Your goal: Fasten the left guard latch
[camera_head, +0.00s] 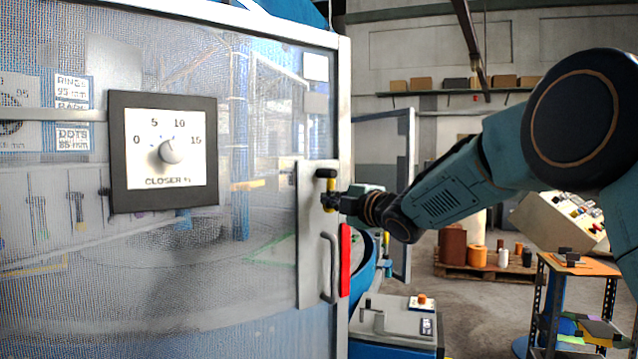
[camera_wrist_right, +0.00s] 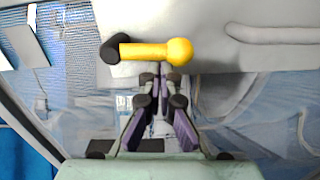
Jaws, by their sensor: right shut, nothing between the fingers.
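A guard latch (camera_head: 331,184) with a black pivot and a yellow handle sits on a grey plate at the right edge of the mesh guard door (camera_head: 270,280). In the head view its handle points down from the pivot. In the right wrist view the yellow handle (camera_wrist_right: 155,50) lies across the picture, black pivot at left, round knob at right. My right gripper (camera_head: 329,203) is at the latch, coming from the right. In the wrist view its shut, empty fingertips (camera_wrist_right: 160,78) are beside the handle; whether they touch it I cannot tell. My left gripper is out of view.
A grey pull handle (camera_head: 330,268) and a red strip (camera_head: 346,260) are below the latch. A dial panel (camera_head: 163,150) is on the door. A grey-framed panel (camera_head: 411,190) stands behind my right arm. A small table (camera_head: 578,266) stands at the right.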

